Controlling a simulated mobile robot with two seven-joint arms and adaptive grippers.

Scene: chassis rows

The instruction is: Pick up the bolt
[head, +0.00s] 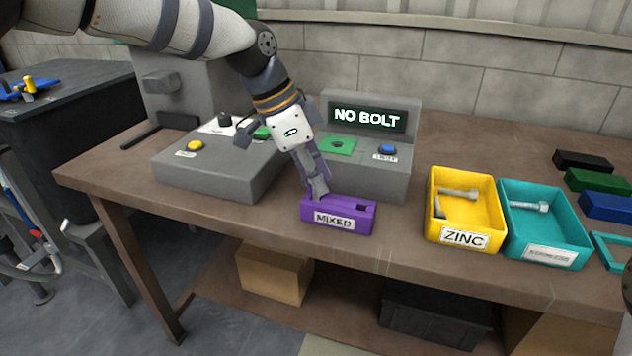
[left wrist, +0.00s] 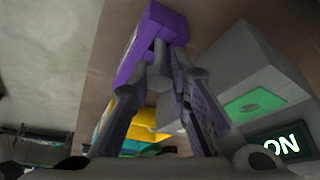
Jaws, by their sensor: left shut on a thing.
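My left gripper (head: 318,193) reaches down to the left end of the purple block (head: 361,221) labelled MIXED. Its fingers are closed around a grey bolt. In the left wrist view the bolt (left wrist: 159,53) shows between the fingertips, against the purple block (left wrist: 150,22). It appears to be still at or in the block; its lower end is hidden. In the head view the fingers cover the bolt.
A yellow ZINC bin (head: 433,222) and a teal bin (head: 515,238) stand right of the block, with grey bolts inside. Behind stand a grey button console (head: 215,180) and a tester (head: 385,180) reading NO BOLT. Dark, green and blue blocks (head: 604,206) sit far right.

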